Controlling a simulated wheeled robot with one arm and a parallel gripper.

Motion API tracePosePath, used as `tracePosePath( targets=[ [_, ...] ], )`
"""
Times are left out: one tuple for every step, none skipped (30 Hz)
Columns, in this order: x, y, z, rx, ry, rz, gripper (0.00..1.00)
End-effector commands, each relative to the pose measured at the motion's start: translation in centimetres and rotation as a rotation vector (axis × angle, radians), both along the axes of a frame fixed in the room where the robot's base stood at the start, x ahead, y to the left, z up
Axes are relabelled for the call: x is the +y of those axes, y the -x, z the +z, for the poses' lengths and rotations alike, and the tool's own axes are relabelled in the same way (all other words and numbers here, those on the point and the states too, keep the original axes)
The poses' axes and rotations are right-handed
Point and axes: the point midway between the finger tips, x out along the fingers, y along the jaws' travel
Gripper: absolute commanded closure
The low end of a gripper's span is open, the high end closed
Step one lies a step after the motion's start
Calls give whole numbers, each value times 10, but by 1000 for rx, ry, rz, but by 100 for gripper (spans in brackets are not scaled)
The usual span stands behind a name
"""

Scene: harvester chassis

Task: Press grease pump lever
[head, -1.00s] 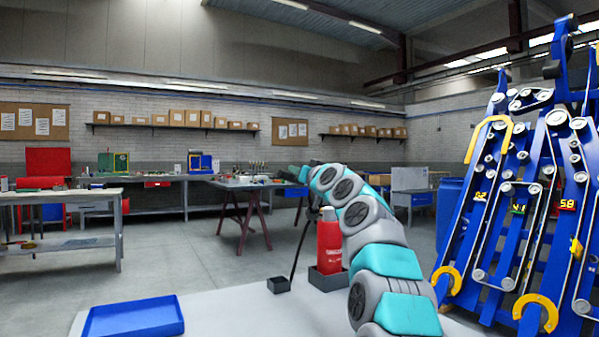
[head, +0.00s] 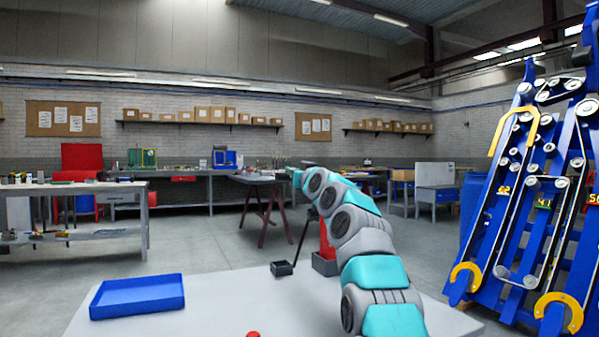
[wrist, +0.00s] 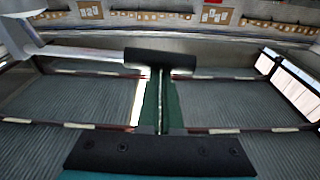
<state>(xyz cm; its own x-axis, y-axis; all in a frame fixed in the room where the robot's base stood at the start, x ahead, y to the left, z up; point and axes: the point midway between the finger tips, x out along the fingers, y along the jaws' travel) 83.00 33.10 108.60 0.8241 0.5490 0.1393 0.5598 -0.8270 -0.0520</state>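A red cylinder (head: 326,239), which looks like the grease pump body, stands upright in a dark grey holder (head: 325,263) on the light bench. My arm covers much of it. Just left, a thin black rod (head: 301,238) rises at a slant from a small black box (head: 282,268); it looks like the lever. Its top end is close to my forearm in the picture. My gripper (head: 296,176) is small and raised at the far end of the arm.
A blue tray (head: 137,303) lies on the bench at left. A small red knob (head: 253,334) shows at the bottom edge. A tall blue harvester chassis (head: 540,200) stands at right. The bench (head: 225,305) is clear between tray and black box.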

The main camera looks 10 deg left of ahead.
Motion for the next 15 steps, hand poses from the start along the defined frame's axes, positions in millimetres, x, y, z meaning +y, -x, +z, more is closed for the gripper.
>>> tracePosePath(
  targets=[
    [1, -1, -5, -3, 9, 0, 100],
    [2, -1, -6, -5, 13, -1, 100],
    [2, -1, -7, -9, 18, -1, 100],
    [3, -1, -7, -11, 22, 0, 100],
    [3, -1, -8, -14, 24, -1, 100],
    [4, -1, -9, -17, 29, -1, 100],
    [4, -1, -9, -19, 32, -1, 100],
    [4, -1, -9, -22, 35, -1, 100],
    [4, 0, -10, -26, 38, -1, 100],
    [4, 0, -10, -28, 41, -1, 100],
    [4, 0, -10, -30, 44, -1, 100],
    [4, 0, -11, -33, 47, -1, 100],
    [5, 0, -11, -35, 50, -2, 100],
    [5, 0, -12, -37, 53, -2, 100],
    [5, 0, -13, -36, 52, -1, 100]
  ],
)
